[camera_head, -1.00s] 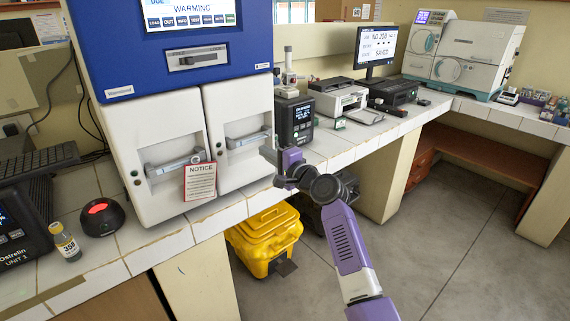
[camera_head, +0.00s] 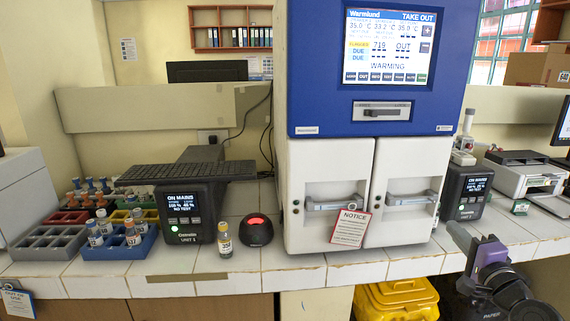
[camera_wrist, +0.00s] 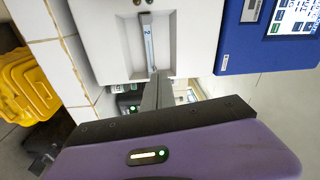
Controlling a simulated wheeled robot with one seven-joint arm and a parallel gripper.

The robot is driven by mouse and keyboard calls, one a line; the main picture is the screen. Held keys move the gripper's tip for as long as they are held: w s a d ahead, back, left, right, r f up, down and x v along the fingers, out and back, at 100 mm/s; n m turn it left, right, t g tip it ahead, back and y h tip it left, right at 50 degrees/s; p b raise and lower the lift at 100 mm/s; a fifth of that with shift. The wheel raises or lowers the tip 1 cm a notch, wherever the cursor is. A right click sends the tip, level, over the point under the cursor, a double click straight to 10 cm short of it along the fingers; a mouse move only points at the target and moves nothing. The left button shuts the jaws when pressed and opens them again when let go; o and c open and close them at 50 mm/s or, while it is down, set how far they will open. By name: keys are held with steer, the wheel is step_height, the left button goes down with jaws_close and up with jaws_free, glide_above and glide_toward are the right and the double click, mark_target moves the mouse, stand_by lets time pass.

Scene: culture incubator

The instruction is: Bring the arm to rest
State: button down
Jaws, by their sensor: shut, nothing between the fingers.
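My gripper (camera_head: 453,231) is raised in front of the bench at the right of the head view, with my purple and black arm folded below it. In the wrist view my gripper (camera_wrist: 158,82) shows its dark fingers together, with nothing between them. The fingers point toward the white doors of the blue and white incubator (camera_head: 302,108). In the head view the gripper is just right of the incubator and in front of a dark unit (camera_head: 465,195). I cannot tell the exact gap to the bench edge.
Tube racks (camera_head: 120,247) are at the left. A yellow bin (camera_head: 398,300) is under the bench near my arm.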

steer(key=s+a+f+n+g, duration=0.1)
steer(key=s+a+f+n, duration=0.3)
steer(key=s, duration=1.2)
steer(key=s+a+f+n+g, duration=0.1)
steer(key=s+a+f+n, duration=0.4)
steer(key=s+a, duration=0.6)
steer(key=s+a+f+n+g+y, duration=0.1)
steer(key=s+a+f+n, duration=0.4)
steer(key=s, duration=1.8)
steer(key=a+n, duration=0.2)
steer(key=a, duration=0.1)
steer(key=shift+s+a+n+g, duration=0.2)
steer(key=shift+s+n+g, duration=0.05)
steer(key=shift+n+g, duration=0.15)
